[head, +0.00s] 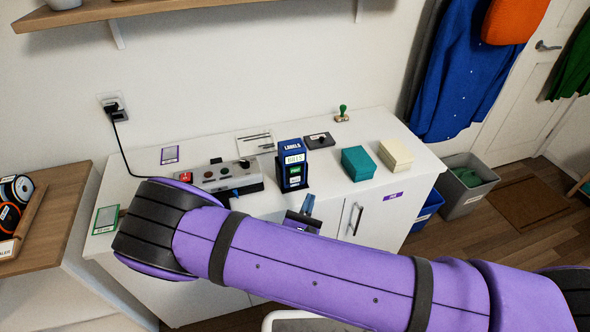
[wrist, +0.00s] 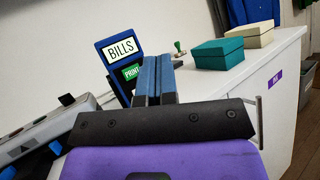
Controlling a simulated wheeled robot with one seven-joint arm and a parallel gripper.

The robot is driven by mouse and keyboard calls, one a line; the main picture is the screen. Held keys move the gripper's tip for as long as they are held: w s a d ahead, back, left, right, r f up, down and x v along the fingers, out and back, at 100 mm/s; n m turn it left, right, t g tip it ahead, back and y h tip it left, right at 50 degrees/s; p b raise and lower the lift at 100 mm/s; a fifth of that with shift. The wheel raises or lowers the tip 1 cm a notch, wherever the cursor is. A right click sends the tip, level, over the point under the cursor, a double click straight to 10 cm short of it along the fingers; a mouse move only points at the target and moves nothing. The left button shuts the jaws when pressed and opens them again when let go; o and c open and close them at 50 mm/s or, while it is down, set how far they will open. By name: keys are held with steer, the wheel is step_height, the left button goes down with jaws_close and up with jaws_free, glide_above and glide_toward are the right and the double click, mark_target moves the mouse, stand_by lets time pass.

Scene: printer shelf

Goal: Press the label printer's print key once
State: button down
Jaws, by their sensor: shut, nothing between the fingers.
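The label printer (head: 292,166) is a dark blue and black upright unit marked "LABELS" on the white cabinet top, with a "BILLS" display. In the wrist view the printer (wrist: 117,82) stands just left of and beyond my fingers. Its green print key (wrist: 132,72), marked "PRINT", sits below the display, and the lower front is partly hidden by my gripper. My gripper (wrist: 157,62) is shut and empty, its blue fingers side by side, apart from the key as far as I can tell. In the head view my gripper (head: 308,204) is in front of the printer, near the cabinet's front edge.
A grey device (head: 220,176) with a red switch stands left of the printer. Teal (head: 358,163) and cream (head: 396,154) boxes stand to the right. A wall shelf (head: 120,12) is above.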

mark_target(295, 170)
steer(key=shift+a+f+y, duration=0.15)
steer(key=shift+y, duration=0.15)
steer(key=shift+w, duration=0.1)
steer(key=shift+w+a, duration=0.4)
steer(key=shift+w, duration=0.95)
steer(key=shift+w+a, duration=0.4)
steer(key=shift+w, duration=1)
steer(key=shift+w+a, duration=0.4)
steer(key=shift+w, duration=0.95)
steer(key=shift+w, duration=0.2)
steer(key=shift+w+a, duration=0.1)
steer(key=shift+w, duration=0.1)
steer(key=shift+w+a, duration=0.1)
steer(key=shift+w, duration=0.3)
steer(key=shift+s, duration=0.1)
steer(key=shift+s+d, duration=0.2)
steer(key=shift+s, duration=0.5)
